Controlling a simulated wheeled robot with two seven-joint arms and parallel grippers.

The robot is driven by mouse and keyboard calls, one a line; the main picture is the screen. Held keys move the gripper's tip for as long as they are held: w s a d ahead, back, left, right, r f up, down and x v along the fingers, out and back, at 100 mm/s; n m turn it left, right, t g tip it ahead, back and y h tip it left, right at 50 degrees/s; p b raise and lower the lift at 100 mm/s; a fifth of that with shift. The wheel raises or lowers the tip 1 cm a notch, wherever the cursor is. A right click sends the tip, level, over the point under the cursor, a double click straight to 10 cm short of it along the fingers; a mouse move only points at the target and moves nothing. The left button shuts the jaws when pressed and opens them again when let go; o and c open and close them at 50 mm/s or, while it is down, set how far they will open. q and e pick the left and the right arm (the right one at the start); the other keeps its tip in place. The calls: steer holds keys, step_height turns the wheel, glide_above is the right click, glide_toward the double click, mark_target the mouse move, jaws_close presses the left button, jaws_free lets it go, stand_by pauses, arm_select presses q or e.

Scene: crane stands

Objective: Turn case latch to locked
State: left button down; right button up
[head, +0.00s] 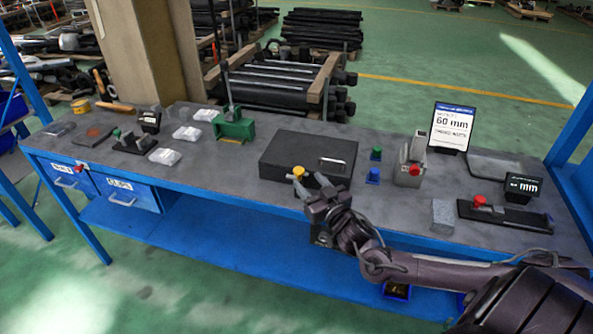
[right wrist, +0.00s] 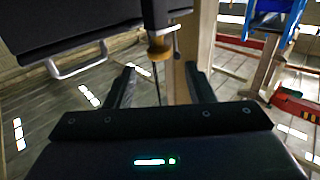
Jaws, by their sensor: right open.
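The black case (head: 308,150) lies closed on the grey bench top, with a silver handle (head: 332,161) on it. My right gripper (head: 310,184) is open and empty at the case's front edge, close to the knob. In the right wrist view, the yellow-orange knob (right wrist: 158,50) shows just past and between the two spread fingers of the gripper (right wrist: 160,76). I cannot tell whether a finger touches it. My left gripper is not in view.
A green knob (head: 376,153) and a blue knob (head: 373,175) stand right of the case. Further right are a grey block with a red button (head: 412,165) and a sign (head: 451,128). A green device (head: 233,125) stands to the left.

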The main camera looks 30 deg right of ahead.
mark_target(302, 173)
steer(key=w, duration=0.6)
steer(key=shift+w+d+p, duration=0.3)
steer(key=shift+w+p, duration=0.05)
steer(key=shift+p, duration=0.05)
steer(key=shift+f, duration=0.1)
steer(key=c, duration=1)
